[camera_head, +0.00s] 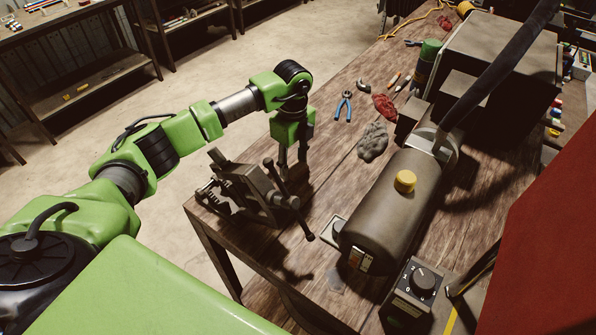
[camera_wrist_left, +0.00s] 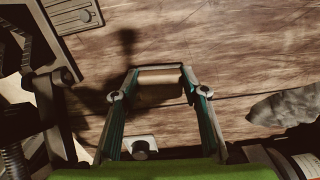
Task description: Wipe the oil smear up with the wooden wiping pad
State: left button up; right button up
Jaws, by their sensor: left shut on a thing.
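My left gripper (camera_head: 287,168) hangs over the wooden workbench (camera_head: 325,130), behind the vise in the head view. In the left wrist view its two fingers (camera_wrist_left: 158,82) are closed on the wooden wiping pad (camera_wrist_left: 158,77), a short light-brown bar held between the tips. The head view does not show the pad clearly. I cannot tell whether the pad touches the bench. My right gripper is not in view.
A dark vise (camera_head: 248,190) stands close beside my left gripper. A grey crumpled rag (camera_head: 373,141), blue-handled pliers (camera_head: 344,106) and a red rag (camera_head: 384,107) lie farther back. The large crimper cylinder (camera_head: 393,215) occupies the right of the bench.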

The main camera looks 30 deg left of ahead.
aim_at(293, 165)
pick_arm(q)
notch_tip(293, 165, up, 8)
jog(key=p, duration=0.4)
jog(key=shift+f, duration=0.2)
jog(key=shift+f, duration=0.1)
dwell(0.6)
